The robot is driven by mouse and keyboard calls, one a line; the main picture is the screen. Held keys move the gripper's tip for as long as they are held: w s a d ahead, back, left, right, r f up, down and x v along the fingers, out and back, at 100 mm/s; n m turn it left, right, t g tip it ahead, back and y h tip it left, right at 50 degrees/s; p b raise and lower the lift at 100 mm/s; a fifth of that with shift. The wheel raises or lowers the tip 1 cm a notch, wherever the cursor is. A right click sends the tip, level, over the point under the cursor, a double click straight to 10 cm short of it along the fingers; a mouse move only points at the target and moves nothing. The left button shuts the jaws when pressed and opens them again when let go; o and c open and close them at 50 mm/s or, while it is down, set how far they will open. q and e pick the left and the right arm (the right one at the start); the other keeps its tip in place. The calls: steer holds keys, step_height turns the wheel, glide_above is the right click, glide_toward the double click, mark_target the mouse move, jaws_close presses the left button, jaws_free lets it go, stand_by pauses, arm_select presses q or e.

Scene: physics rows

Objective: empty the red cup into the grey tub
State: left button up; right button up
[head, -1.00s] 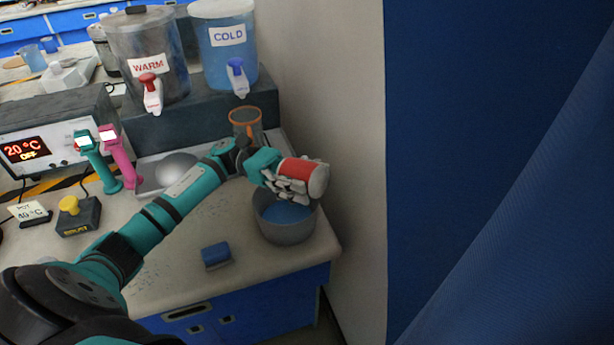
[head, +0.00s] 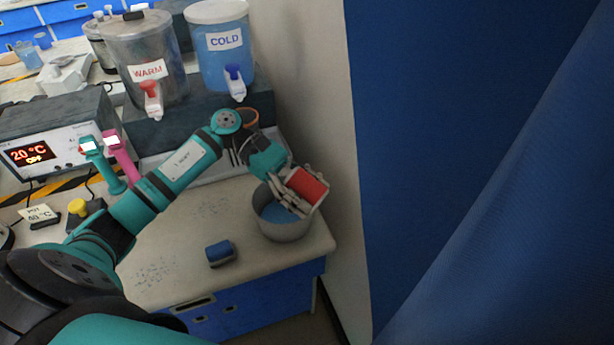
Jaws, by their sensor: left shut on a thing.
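The red cup (head: 307,185) is in my left gripper (head: 296,191), which is shut on it. The cup is tilted well over on its side above the right part of the grey tub (head: 285,230). The tub stands on the counter near its right front corner and has blue liquid (head: 275,213) in it. The fingers and cup hide part of the tub's rim. The inside of the cup is hidden, and I cannot see any stream. My right gripper is not in view.
A blue block-like item (head: 220,252) lies left of the tub near the counter's front edge. An orange-rimmed container (head: 247,118) stands behind my wrist. The warm urn (head: 146,52) and cold urn (head: 222,45) stand behind. A wall (head: 315,120) rises close on the right.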

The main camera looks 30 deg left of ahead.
mark_target(305, 179)
arm_select(q)
steer(key=shift+r+y+p, duration=0.25)
steer(key=shift+y+p, duration=0.95)
steer(key=shift+p, duration=1.3)
steer(key=shift+r+y+p, duration=0.2)
steer(key=shift+y+p, duration=1)
steer(key=shift+p, duration=1.3)
steer(key=r+y+p, duration=0.1)
steer(key=y, duration=0.1)
steer(key=a+r+y+p, duration=0.1)
steer(key=y+p, duration=0.1)
steer(key=shift+w+r+t+y, duration=0.1)
steer(key=shift+r+t+y, duration=0.2)
steer(key=shift+r+t, duration=0.1)
steer(key=y, duration=0.1)
steer(key=a+r+y+p, duration=0.1)
steer(key=y, duration=0.1)
steer(key=shift+r, duration=0.3)
steer(key=shift+a+r+y+p, duration=0.3)
steer(key=shift+a+y, duration=0.1)
steer(key=shift+y, duration=0.4)
